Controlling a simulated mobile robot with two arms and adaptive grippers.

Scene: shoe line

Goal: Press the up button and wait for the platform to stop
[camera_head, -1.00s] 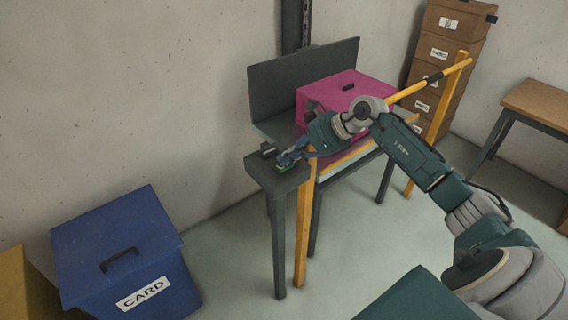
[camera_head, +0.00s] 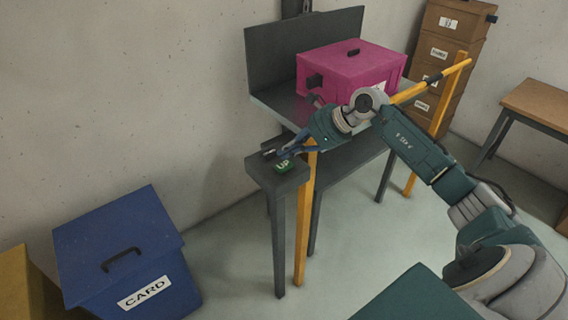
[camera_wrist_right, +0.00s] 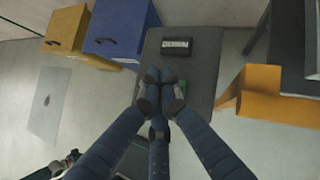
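The green button marked UP (camera_head: 284,166) sits on the near end of a dark grey stand (camera_head: 262,176). My right gripper (camera_head: 281,153) is just above and beside it, fingers together and empty. In the right wrist view the closed fingertips (camera_wrist_right: 160,75) cover most of the green button, so I cannot tell whether they touch it. The grey platform (camera_head: 272,101), with its upright back panel (camera_head: 300,48), stands raised above the frame and carries a magenta lidded box (camera_head: 345,72).
A yellow guard rail (camera_head: 305,215) borders the lift, close to my right arm. A blue CARD bin (camera_head: 120,245) stands at the left on open floor. Stacked brown boxes (camera_head: 447,50) and a wooden table (camera_head: 540,105) stand at the right. A dark labelled block (camera_wrist_right: 177,45) lies beyond the fingertips.

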